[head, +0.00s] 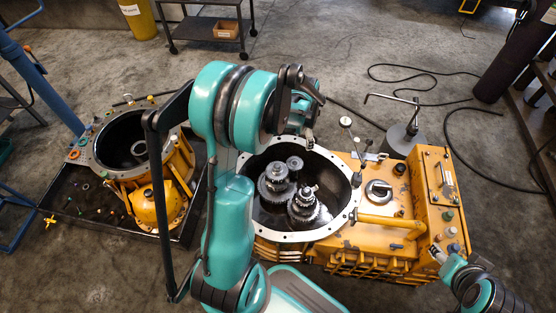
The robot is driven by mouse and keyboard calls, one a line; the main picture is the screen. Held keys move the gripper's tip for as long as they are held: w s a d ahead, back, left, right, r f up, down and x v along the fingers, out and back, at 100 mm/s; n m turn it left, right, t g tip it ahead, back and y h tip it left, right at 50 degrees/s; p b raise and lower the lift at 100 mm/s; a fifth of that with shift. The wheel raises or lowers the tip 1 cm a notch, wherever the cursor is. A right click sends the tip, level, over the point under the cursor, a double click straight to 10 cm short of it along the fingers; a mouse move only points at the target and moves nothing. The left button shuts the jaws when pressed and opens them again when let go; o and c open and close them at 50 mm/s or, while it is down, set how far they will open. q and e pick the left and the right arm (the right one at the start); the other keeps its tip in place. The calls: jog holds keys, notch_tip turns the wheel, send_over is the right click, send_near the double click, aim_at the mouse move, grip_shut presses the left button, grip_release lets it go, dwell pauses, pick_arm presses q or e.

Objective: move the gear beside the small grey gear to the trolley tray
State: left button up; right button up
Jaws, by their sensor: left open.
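The small grey gear (295,162) sits inside the round opening of the yellow transmission housing (335,240). Beside it are two larger grey stacked gears on shafts, one to its left (275,182) and one below it (304,206). The picture does not make clear which of these is the task's gear. My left gripper (308,138) is open above the back rim of the opening, apart from the gears and partly hidden by its arm. My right gripper (437,252) is at the housing's right end; its fingers are too small to read. The trolley tray (207,29) is at the top.
A cardboard box (227,29) stands on the trolley. A second yellow housing (165,190) rests in a black tray (70,203) with small parts at left. A grey cylinder with a handle (402,139) stands behind the main housing. Hoses (435,87) lie on the floor.

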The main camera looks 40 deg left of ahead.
pick_arm(q)
jog(key=w+a+f+m+g, duration=0.15)
jog(key=a+f, duration=0.45)
jog(key=f, duration=0.6)
jog(key=m+g, duration=0.1)
jog(key=m, duration=0.2)
send_over(277, 171)
jog(key=w+a, duration=0.1)
jog(key=shift+h, duration=0.4)
jog(key=f, duration=1.3)
jog(key=shift+w+f+b, duration=0.2)
jog(key=shift+f+b, duration=0.05)
jog(key=shift+b, duration=0.05)
jog(key=shift+f+b, duration=0.3)
jog(key=shift+f, duration=0.4)
notch_tip(277, 171, down, 8)
jog(key=shift+f+b, duration=0.1)
jog(key=shift+b, duration=0.95)
jog(key=shift+f, duration=0.65)
jog(key=c, duration=1.5)
jog(key=shift+r, duration=0.1)
